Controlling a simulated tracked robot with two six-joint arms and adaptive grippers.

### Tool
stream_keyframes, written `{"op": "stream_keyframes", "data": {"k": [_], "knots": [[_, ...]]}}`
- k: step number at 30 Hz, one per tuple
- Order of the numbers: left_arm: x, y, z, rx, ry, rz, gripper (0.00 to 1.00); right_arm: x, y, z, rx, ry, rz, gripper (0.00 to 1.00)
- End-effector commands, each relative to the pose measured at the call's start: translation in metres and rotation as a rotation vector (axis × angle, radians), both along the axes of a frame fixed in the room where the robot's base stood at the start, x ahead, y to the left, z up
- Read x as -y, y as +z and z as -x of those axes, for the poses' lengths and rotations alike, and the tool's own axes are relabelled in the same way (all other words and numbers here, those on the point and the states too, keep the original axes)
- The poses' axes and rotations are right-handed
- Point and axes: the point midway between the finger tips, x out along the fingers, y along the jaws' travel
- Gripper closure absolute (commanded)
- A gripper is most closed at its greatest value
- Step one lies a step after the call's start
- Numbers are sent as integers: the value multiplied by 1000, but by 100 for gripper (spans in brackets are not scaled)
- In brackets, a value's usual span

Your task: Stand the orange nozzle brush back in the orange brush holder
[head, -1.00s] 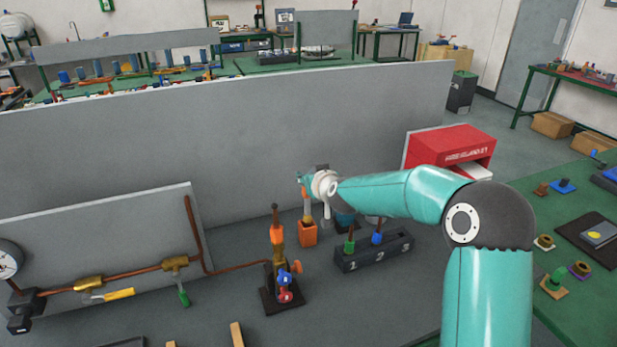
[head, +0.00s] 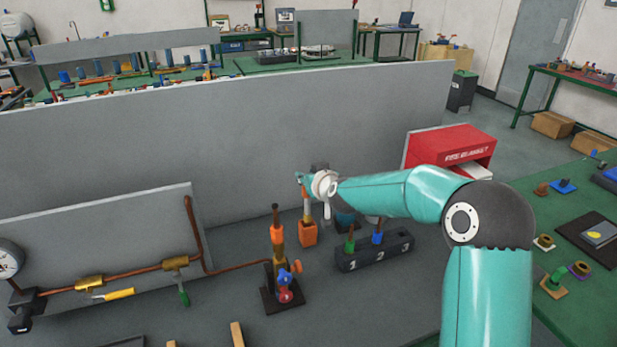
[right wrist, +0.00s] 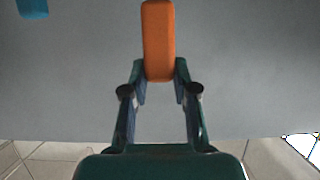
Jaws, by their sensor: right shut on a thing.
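The orange brush holder (head: 307,235) is a small open-topped block on the grey bench top. The orange nozzle brush (head: 306,209) stands roughly upright at its mouth, with its lower end meeting or hidden by the holder. I cannot tell how deep it sits. My right gripper (head: 304,183) is above the holder, shut on the brush. In the right wrist view, the orange handle of the brush (right wrist: 158,38) is between the fingertips of the right gripper (right wrist: 160,78). My left gripper is not in view.
A burner stand (head: 284,290) with an orange collar is left of the holder. A dark numbered block (head: 374,254) with green and blue brushes is to its right. A grey upright panel (head: 240,140) runs behind. A pipe rig with valves (head: 90,284) is at the left.

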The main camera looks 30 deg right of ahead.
Motion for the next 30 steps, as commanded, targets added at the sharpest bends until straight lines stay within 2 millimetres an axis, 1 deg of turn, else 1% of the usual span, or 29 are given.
{"op": "stream_keyframes", "data": {"k": [30], "knots": [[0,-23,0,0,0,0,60,1,-24,1,0,-1,0,100]]}}
